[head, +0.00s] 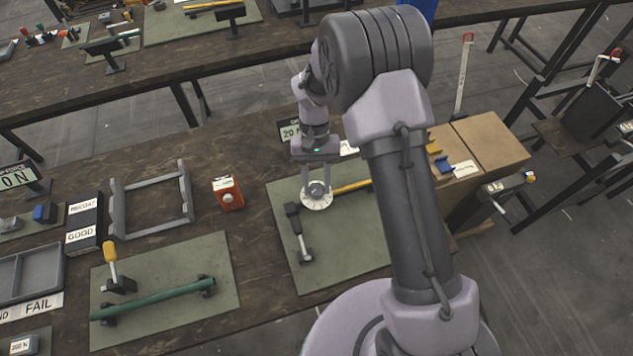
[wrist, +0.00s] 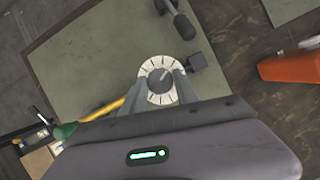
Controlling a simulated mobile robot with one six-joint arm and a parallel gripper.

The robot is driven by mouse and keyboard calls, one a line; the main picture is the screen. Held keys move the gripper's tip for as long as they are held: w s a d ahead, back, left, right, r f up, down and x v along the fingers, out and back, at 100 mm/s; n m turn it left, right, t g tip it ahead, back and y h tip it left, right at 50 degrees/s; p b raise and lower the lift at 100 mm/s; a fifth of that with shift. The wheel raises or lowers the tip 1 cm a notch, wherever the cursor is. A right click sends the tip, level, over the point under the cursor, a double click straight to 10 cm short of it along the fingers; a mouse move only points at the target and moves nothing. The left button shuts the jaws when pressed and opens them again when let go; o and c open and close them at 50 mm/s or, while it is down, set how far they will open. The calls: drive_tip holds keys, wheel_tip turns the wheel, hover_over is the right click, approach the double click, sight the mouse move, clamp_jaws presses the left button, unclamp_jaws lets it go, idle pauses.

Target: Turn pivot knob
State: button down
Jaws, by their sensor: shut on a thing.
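The pivot knob (head: 317,189) is a grey knob on a round white dial (head: 313,204) with dark tick marks. It stands on the right green mat (head: 345,235) of the workbench. In the wrist view the knob (wrist: 161,86) sits in the middle of the dial (wrist: 147,68), with a pointer line across its top. My gripper (head: 317,186) comes down from above, its two fingers on either side of the knob. In the wrist view my gripper (wrist: 163,88) is shut on the knob. The lower sides of the knob are hidden by the fingers.
An orange box (head: 228,193) and a grey frame (head: 152,200) stand further left. A second mat (head: 165,310) holds a green tube (head: 155,299). A cardboard box (head: 485,145) is at right.

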drive_tip(key=c, duration=0.9)
unclamp_jaws()
drive_tip(key=shift+c, duration=0.2)
drive_tip(key=p+v, duration=0.4)
drive_tip(key=v, duration=1.3)
drive_tip(key=shift+r+p, duration=0.15)
drive_tip(key=shift+p, duration=0.2)
drive_tip(key=shift+w, duration=0.1)
